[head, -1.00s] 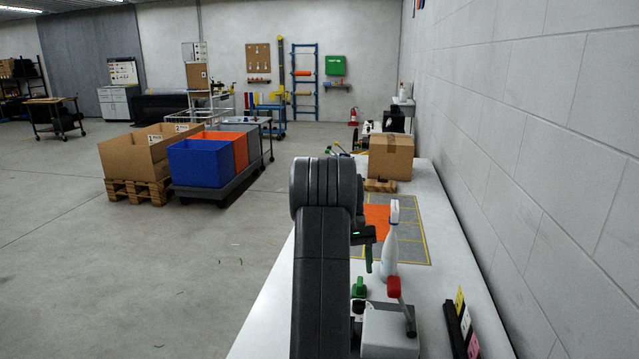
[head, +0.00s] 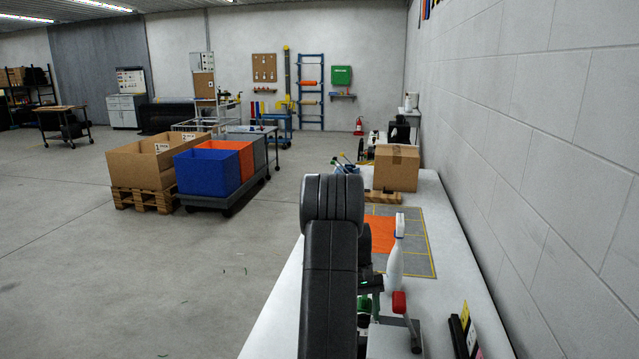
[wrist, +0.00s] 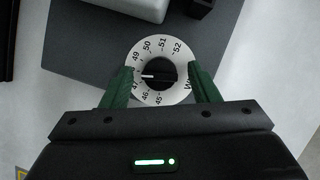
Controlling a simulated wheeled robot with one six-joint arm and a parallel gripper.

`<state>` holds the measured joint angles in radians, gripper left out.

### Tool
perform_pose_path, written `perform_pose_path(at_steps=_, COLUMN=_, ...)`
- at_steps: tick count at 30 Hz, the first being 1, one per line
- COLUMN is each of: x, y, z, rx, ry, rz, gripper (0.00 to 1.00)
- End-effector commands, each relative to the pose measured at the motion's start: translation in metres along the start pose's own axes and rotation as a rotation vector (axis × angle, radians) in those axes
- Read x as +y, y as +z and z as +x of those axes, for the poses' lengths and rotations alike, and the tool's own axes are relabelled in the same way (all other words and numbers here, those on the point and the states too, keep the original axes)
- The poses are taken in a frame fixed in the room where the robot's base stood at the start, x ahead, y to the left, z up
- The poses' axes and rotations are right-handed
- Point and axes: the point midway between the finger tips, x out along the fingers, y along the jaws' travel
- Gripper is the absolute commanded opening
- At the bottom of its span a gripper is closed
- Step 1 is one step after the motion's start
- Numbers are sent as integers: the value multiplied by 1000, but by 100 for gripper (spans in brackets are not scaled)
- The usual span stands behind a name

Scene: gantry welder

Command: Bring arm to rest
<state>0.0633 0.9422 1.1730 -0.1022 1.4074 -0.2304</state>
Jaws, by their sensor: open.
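A round white dial (wrist: 136,56) with numbers from about 45 to 52 shows in the wrist view, with a dark knob (wrist: 162,75) at its middle. The knob's white mark points left, near 47. My gripper (wrist: 162,83) is open, its two green fingers to the left and right of the dial; no grip on the knob shows. I cannot tell how far above the dial the fingertips are. In the head view my gripper (head: 370,290) is low over the table, mostly hidden behind my arm. A grey box with a red-capped lever (head: 400,302) stands just right of it.
The white table (head: 455,240) runs along the block wall at right. A white spray bottle (head: 396,255) stands close beyond my gripper. Behind are a grey and orange mat (head: 415,235) and a cardboard box (head: 396,168). A black rack with coloured cards (head: 465,335) is at right.

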Motion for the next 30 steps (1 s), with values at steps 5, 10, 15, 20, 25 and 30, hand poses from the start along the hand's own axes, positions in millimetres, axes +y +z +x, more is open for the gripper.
perform_pose_path(at_steps=5, x=0, y=-1, z=-10, rx=2, ry=-3, rz=9, gripper=55)
perform_pose_path(at_steps=10, x=0, y=-2, z=-36, rx=6, ry=-2, rz=10, gripper=55)
perform_pose_path(at_steps=15, x=0, y=-2, z=-71, rx=6, ry=-2, rz=10, gripper=55)
perform_pose_path(at_steps=20, x=1, y=-2, z=-101, rx=6, ry=-2, rz=10, gripper=55)
perform_pose_path(at_steps=25, x=1, y=-1, z=-128, rx=4, ry=-3, rz=10, gripper=55)
perform_pose_path(at_steps=30, x=0, y=0, z=-125, rx=-3, ry=-4, rz=10, gripper=55)
